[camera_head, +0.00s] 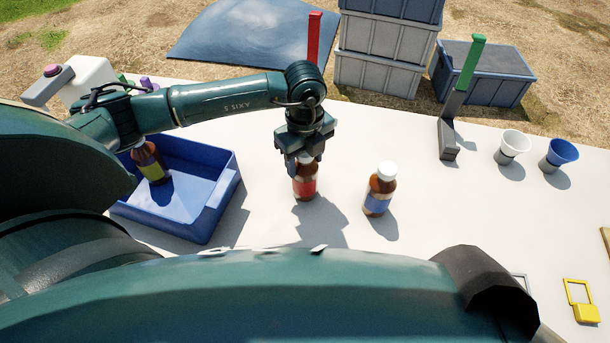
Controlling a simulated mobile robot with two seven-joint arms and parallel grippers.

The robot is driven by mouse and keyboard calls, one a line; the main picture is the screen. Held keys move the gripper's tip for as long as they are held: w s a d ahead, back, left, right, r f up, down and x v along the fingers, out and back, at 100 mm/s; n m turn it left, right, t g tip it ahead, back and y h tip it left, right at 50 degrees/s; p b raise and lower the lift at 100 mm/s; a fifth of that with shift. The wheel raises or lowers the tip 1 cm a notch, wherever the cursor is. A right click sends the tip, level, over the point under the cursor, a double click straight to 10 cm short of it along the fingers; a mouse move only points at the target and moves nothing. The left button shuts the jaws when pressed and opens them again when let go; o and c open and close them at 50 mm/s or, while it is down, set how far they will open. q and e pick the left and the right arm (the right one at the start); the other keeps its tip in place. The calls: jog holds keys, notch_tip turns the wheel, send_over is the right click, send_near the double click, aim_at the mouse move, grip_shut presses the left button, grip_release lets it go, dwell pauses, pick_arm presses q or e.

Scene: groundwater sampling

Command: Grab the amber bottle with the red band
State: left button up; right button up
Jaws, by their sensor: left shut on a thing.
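The amber bottle with the red band (305,184) stands upright on the white table, right of the blue tray. My left gripper (305,158) comes down on it from above and is shut on its top, hiding most of the cap. An amber bottle with a blue band (378,191) and a white cap stands just to its right, apart from it. An amber bottle with a yellow band (151,165) is in the blue tray (222,200), partly behind my left arm. My right gripper is not in view.
White (514,145) and blue (560,153) cups stand at the right. A green-topped post (462,90) and a red post (314,38) stand near the back edge. Grey crates (375,75) are beyond the table.

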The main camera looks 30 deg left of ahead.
pick_arm(q)
jog(key=c, duration=0.6)
jog(key=shift+r, duration=0.15)
